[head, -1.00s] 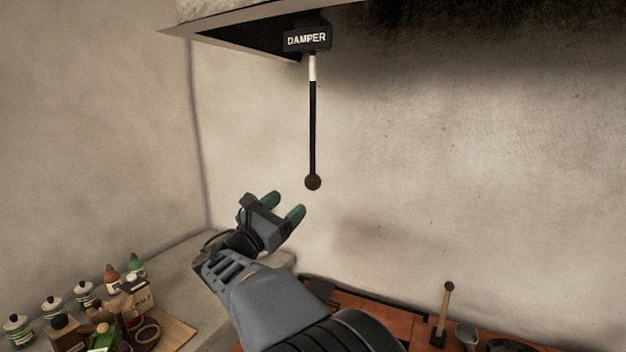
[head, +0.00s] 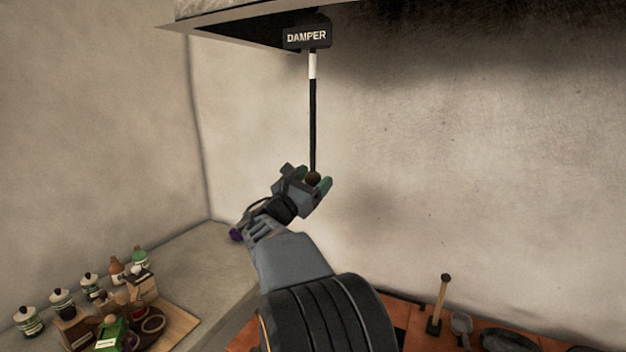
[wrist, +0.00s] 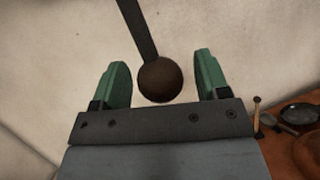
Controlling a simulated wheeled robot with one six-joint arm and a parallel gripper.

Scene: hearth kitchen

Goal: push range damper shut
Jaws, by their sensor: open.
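The damper rod (head: 313,120) hangs straight down from a black box with a sign (head: 306,37) reading DAMPER under the hood. It has a white band near the top and a round brown knob (head: 313,179) at its lower end. My gripper (head: 314,181) is open at the knob, with its green fingertips to either side. In the wrist view the knob (wrist: 160,80) shows between the two open fingers (wrist: 161,82), with a gap on both sides. I cannot tell its exact depth relative to the fingers.
A hood (head: 235,25) overhangs at the top. At lower left, a stone counter (head: 195,262) holds several jars (head: 62,302) and a wooden board (head: 180,325) with bottles and boxes. A wooden-handled tool (head: 438,305) and pans (head: 510,342) are at lower right. The wall around the rod is bare.

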